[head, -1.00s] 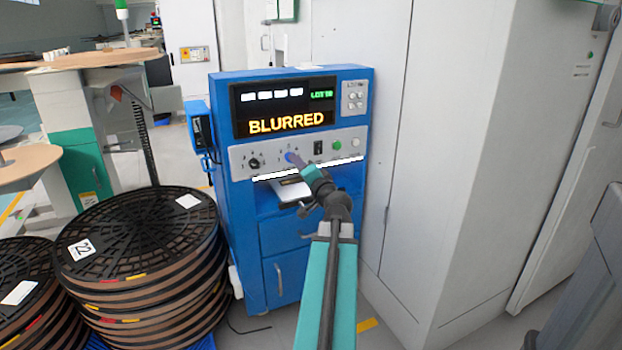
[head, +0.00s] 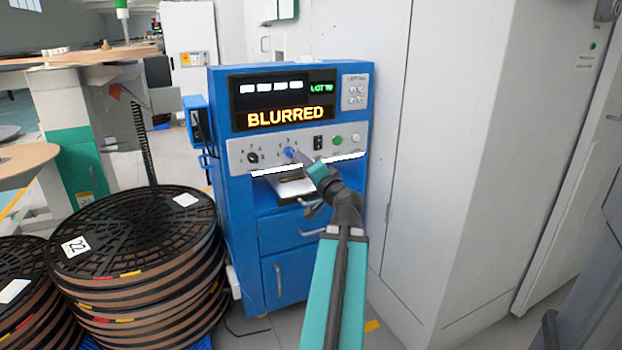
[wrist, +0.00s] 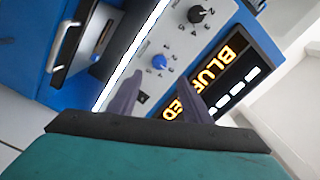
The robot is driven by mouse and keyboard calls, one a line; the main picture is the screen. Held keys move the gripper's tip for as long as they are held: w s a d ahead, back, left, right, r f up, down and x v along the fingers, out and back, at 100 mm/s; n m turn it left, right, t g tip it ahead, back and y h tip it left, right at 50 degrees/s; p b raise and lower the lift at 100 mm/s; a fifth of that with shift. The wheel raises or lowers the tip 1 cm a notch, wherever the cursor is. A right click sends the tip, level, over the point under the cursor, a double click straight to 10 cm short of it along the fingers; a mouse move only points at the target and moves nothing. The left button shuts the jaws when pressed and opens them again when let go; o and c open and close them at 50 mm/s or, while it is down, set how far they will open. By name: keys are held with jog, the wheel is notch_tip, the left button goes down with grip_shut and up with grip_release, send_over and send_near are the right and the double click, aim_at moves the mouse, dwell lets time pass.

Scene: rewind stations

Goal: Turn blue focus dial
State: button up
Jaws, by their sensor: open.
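The blue focus dial (head: 290,152) is on the grey control panel of the blue inspection station (head: 245,185). My gripper (head: 303,158) is just to the right of the dial in the head view. In the wrist view my gripper (wrist: 158,92) is open and empty, its two grey fingers apart, with the dial beyond their tips. The fingers do not appear to touch the dial. The display (head: 283,103) reads BLURRED in orange letters.
A black dial (head: 253,158) sits left of the blue one. A black switch (head: 318,142) and a green button (head: 337,140) are to the right. Stacked black reels (head: 135,235) stand at the left. A tall white cabinet (head: 455,150) stands at the right.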

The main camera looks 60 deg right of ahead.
jog(key=shift+s+a+f+b, duration=0.15)
jog(key=shift+s+f+b, duration=0.05)
jog(key=shift+b, duration=0.35)
jog(key=b+v, duration=0.3)
jog(key=b, duration=0.3)
jog(key=shift+s+b, duration=0.1)
jog(key=shift+b, duration=0.2)
jog(key=shift+s+a+r, duration=0.1)
dwell(0.4)
